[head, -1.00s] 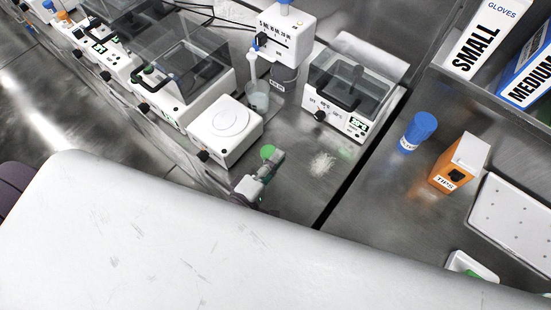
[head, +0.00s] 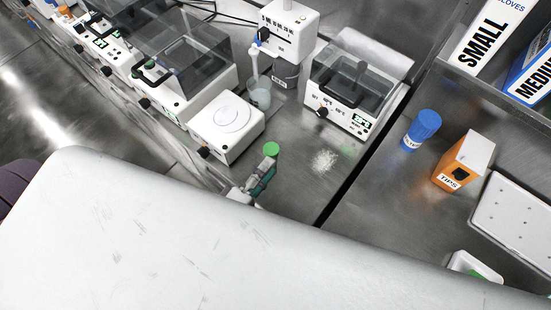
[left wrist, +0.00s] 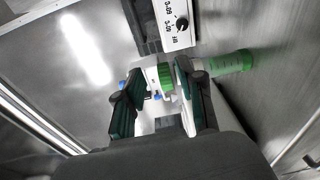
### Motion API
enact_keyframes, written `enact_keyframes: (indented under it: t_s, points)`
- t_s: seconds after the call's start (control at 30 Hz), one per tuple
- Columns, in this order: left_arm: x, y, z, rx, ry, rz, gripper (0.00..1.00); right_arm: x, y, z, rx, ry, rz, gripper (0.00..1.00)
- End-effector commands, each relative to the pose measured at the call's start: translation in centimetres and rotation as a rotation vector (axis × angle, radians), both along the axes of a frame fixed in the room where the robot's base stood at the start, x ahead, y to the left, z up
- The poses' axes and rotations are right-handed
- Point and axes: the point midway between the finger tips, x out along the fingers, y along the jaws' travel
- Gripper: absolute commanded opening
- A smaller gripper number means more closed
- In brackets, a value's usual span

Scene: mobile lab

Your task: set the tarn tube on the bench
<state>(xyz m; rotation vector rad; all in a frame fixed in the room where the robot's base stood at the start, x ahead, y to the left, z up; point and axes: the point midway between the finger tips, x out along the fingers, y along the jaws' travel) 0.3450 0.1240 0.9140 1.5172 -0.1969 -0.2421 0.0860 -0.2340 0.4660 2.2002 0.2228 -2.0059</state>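My right gripper is not seen.
A white flat-topped device (head: 226,126) stands left of the tube, with a beaker (head: 259,96) behind it. A lidded heater (head: 357,85) stands behind right. A whitish patch (head: 324,160) lies on the bench.

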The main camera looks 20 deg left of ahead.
Motion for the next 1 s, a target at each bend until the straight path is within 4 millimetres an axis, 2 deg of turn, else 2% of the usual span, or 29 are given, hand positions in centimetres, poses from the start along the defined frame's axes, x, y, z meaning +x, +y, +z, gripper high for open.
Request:
enact_keyframes:
  t_s: [0.03,0.2,0.4,1.0]
  points:
    - [-1.4,0.3,-0.4,0.001,0.005,-0.003,0.38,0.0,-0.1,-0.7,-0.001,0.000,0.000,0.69]
    - [-4.6,1.3,-0.2,0.001,0.004,-0.003,0.38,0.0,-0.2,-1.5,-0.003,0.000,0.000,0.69]
    - [-6.8,1.9,0.0,0.001,0.001,-0.002,0.38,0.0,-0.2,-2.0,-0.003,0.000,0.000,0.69]
    - [-7.2,2.0,0.2,-0.001,-0.002,-0.001,0.38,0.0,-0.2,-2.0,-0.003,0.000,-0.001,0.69]
